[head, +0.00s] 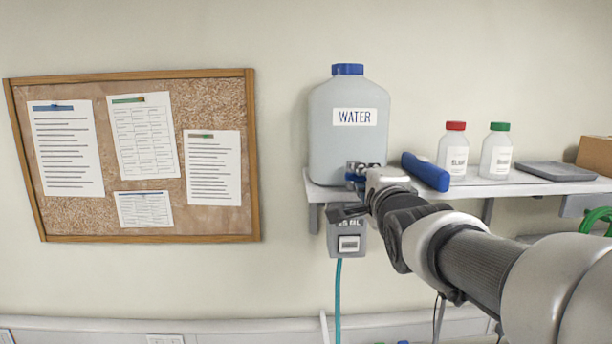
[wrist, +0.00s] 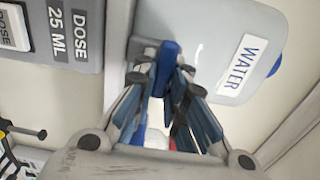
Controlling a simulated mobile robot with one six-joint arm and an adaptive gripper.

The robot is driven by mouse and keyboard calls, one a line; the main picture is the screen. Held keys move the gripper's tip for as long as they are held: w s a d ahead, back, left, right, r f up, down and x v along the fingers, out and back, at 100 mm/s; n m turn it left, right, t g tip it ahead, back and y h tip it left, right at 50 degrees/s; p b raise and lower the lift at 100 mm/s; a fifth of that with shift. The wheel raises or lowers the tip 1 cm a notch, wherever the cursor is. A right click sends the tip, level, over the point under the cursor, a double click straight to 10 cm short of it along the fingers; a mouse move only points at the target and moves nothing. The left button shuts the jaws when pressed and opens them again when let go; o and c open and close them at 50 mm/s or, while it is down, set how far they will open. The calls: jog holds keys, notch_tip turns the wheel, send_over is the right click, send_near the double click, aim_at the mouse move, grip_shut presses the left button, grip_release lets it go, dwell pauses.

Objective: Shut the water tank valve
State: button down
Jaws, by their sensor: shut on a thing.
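The water tank (head: 348,140), a grey jug with a blue cap and a WATER label, stands on the wall shelf. It also shows in the wrist view (wrist: 218,40), turned on its side. The blue valve handle (wrist: 169,60) is at the tank's lower front, between my fingertips. My gripper (wrist: 163,86) is shut on this handle. In the head view my gripper (head: 360,174) is in front of the tank's base and hides most of the valve. The exact angle of the handle is hard to tell.
A grey dose box (head: 346,240) with a teal hose (head: 338,300) hangs just below the shelf (head: 530,188). A corkboard (head: 215,105) hangs at left.

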jog(key=c, duration=1.6)
grip_release()
jog(key=s, duration=1.2)
jog(key=shift+f, duration=0.1)
jog(key=s+f+n+g+b, duration=0.4)
jog(key=s+f, duration=0.4)
jog(key=f, duration=0.6)
jog(key=s+a+f+n+g+b, duration=0.1)
jog(key=s+f+n+g+b, duration=0.3)
jog(key=f, duration=1.1)
jog(key=s+f+n+g+b, duration=0.5)
jog(key=s+f+n+b, duration=0.3)
jog(key=s+f+n, duration=0.2)
notch_tip(320, 180, down, 5)
jog(key=shift+s+a+r, duration=0.1)
jog(key=shift+s+a, duration=0.05)
jog(key=shift+s, duration=0.95)
